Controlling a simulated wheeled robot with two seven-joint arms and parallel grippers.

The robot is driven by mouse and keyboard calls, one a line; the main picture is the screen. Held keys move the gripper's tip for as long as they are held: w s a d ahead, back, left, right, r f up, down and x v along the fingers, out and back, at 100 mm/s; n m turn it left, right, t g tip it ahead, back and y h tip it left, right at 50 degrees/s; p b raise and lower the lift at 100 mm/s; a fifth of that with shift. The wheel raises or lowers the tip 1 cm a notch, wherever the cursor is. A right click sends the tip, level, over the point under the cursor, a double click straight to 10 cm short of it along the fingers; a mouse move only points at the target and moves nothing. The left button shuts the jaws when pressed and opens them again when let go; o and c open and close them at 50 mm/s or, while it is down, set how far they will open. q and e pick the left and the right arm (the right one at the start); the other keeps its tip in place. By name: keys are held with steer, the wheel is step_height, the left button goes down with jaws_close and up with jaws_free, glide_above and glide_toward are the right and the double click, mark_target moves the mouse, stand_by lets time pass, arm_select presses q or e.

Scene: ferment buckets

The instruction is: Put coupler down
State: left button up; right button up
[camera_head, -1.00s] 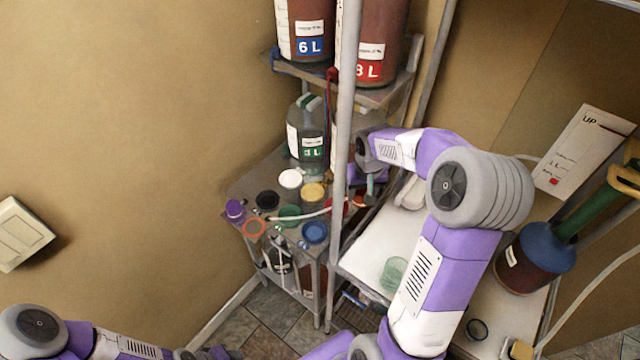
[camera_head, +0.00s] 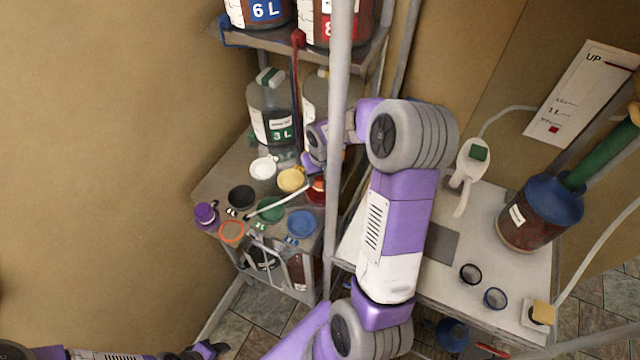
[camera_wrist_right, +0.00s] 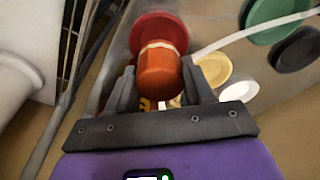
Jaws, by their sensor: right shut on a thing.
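The orange coupler (camera_wrist_right: 160,75) is between the fingers of my right gripper (camera_wrist_right: 160,88), in the right wrist view. Its far end overlaps a red lid (camera_wrist_right: 155,35) in that view; I cannot tell whether they touch. In the head view my right gripper (camera_head: 312,165) is low over the small side table (camera_head: 225,180), beside the grey post, close to the red lid (camera_head: 317,190). The coupler cannot be made out there. A white hose (camera_head: 290,198) runs across the lids. My left gripper (camera_head: 208,350) is at the bottom edge, its fingers unclear.
Coloured lids, including white (camera_head: 263,168), yellow (camera_head: 291,179) and blue (camera_head: 301,223), crowd the side table. A 3 L jug (camera_head: 270,110) stands behind them. The grey post (camera_head: 338,120) rises close to my right arm. A white bench (camera_head: 500,205) holds a blue-topped vessel (camera_head: 540,205).

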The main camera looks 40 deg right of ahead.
mark_target(320, 183)
steer(key=shift+w+f, duration=0.1)
steer(key=shift+f, duration=1.65)
steer(key=shift+f+b, duration=0.1)
steer(key=shift+b, duration=0.2)
steer(key=o, duration=1.1)
steer(key=shift+o, duration=0.2)
steer(key=r, duration=0.4)
steer(key=s+r+p, duration=0.1)
steer(key=r, duration=0.7)
steer(key=shift+s+a+r, duration=0.1)
steer(key=shift+s+a, duration=0.25)
steer(key=shift+a, duration=0.05)
